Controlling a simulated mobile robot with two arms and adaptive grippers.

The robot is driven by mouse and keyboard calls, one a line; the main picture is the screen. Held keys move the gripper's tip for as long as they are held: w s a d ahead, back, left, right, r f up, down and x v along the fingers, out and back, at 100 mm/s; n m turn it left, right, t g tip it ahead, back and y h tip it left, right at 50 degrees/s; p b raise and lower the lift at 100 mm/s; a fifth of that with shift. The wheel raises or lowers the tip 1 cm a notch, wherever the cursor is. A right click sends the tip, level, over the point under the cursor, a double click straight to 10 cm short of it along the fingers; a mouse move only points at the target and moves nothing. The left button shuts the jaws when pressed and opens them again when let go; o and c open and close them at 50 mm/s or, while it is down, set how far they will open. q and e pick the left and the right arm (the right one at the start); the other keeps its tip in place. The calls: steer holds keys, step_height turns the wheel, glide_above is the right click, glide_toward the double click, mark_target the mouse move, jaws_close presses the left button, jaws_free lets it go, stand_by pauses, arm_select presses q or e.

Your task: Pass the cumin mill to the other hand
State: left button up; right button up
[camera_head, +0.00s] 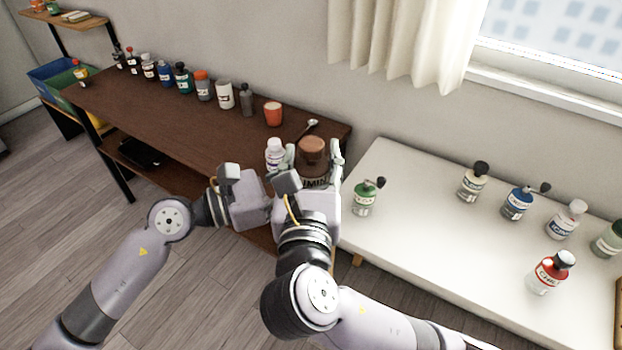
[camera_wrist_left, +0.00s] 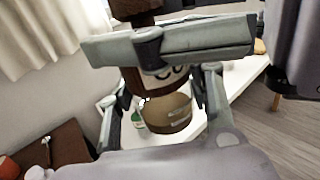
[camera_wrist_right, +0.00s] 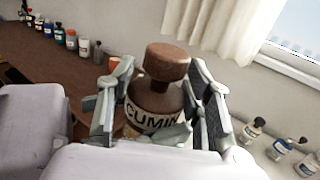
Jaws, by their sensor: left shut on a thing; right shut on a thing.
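The cumin mill (camera_head: 312,156) is a brown mill with a round top and a pale label reading CUMIN. It is held up near the right end of the brown table. My right gripper (camera_wrist_right: 160,100) is shut around its body in the right wrist view, below the round top. My left gripper (camera_wrist_left: 163,105) also closes on the mill's lower part in the left wrist view, and a finger of my right gripper crosses in front of the mill. In the head view my left gripper's fingertips are largely hidden. The mill's lower part is hidden there too.
The brown table (camera_head: 165,120) carries a row of bottles, an orange cup (camera_head: 273,113) and a white bottle (camera_head: 275,155) close beside the grippers. The white table (camera_head: 430,220) at right holds a green bottle (camera_head: 366,197) nearby and several other bottles, with bare surface between.

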arm_select(q)
steer(key=c, duration=0.5)
arm_select(e)
steer(key=o, duration=1.3)
